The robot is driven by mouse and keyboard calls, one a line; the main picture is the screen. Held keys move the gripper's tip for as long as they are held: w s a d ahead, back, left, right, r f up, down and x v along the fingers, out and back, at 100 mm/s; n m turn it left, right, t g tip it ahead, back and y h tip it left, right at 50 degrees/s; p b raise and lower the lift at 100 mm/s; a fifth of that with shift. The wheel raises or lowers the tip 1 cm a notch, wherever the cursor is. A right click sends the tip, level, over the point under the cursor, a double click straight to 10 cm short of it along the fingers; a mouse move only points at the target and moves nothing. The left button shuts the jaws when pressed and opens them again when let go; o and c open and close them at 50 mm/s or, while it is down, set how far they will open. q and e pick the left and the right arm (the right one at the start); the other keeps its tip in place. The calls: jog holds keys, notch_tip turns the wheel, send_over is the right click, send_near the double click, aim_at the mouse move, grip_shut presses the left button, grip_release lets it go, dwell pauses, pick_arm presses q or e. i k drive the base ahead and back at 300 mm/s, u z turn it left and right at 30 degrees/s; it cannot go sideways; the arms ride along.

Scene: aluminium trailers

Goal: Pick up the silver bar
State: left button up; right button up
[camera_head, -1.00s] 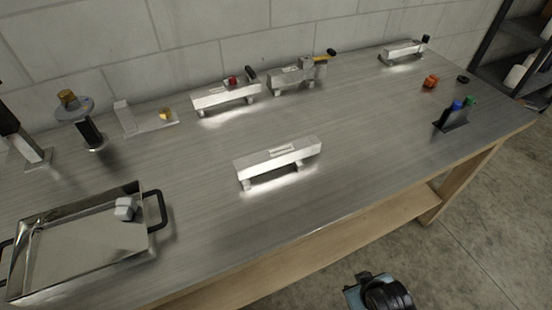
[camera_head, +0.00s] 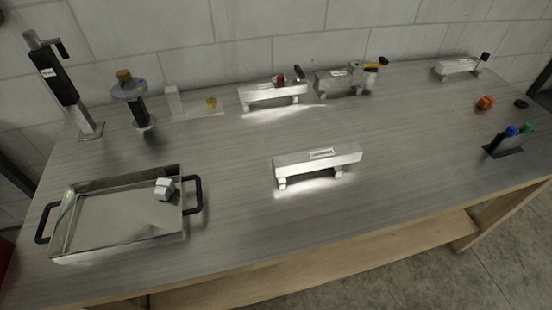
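A silver bar (camera_head: 316,164) stands on small feet near the middle of the table, with a pale label on its top. It lies roughly left to right, its right end a little farther back. Similar silver bars stand along the back: one with a red part (camera_head: 272,94), one with a yellow-handled part (camera_head: 340,83), and one at the far right (camera_head: 457,67). Neither of my grippers is in view, and nothing is seen touching the middle bar.
A metal tray (camera_head: 118,246) with black handles stands front left, a grey faceted piece (camera_head: 165,188) in it. A black upright device (camera_head: 62,88) and a round-topped stand (camera_head: 130,90) are back left. A pen holder (camera_head: 503,146) is at the right. Table around the middle bar is clear.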

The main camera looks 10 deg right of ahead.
aim_at(333, 157)
jog(key=u, duration=2.95)
jog(key=k, duration=1.6)
jog(key=z, duration=1.55)
